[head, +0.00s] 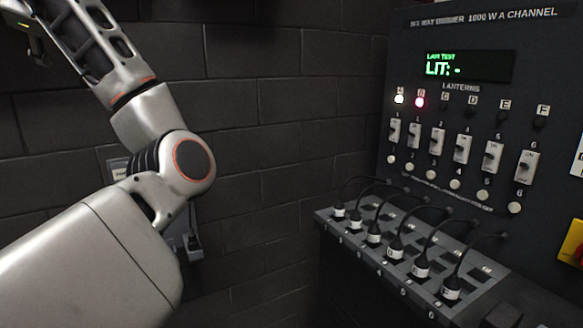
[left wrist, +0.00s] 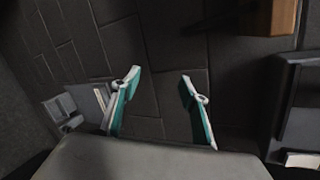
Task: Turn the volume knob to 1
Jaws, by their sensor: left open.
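No knob marked as volume can be made out in either view. The nearest controls are on a dark dimmer panel (head: 450,60) at the right of the head view, with a row of white sliders or switches (head: 462,148) and round pale buttons (head: 455,184). My left arm rises from the lower left and bends back toward the top left, away from the panel. My left gripper (left wrist: 160,78) shows in the left wrist view with its two teal fingers apart and nothing between them. My right gripper is not in view.
Lamps A and B are lit, white and red. Below, a patch shelf (head: 340,228) holds several cabled plugs. A dark block wall (head: 265,95) stands behind. A yellow box (head: 571,243) is at the right edge.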

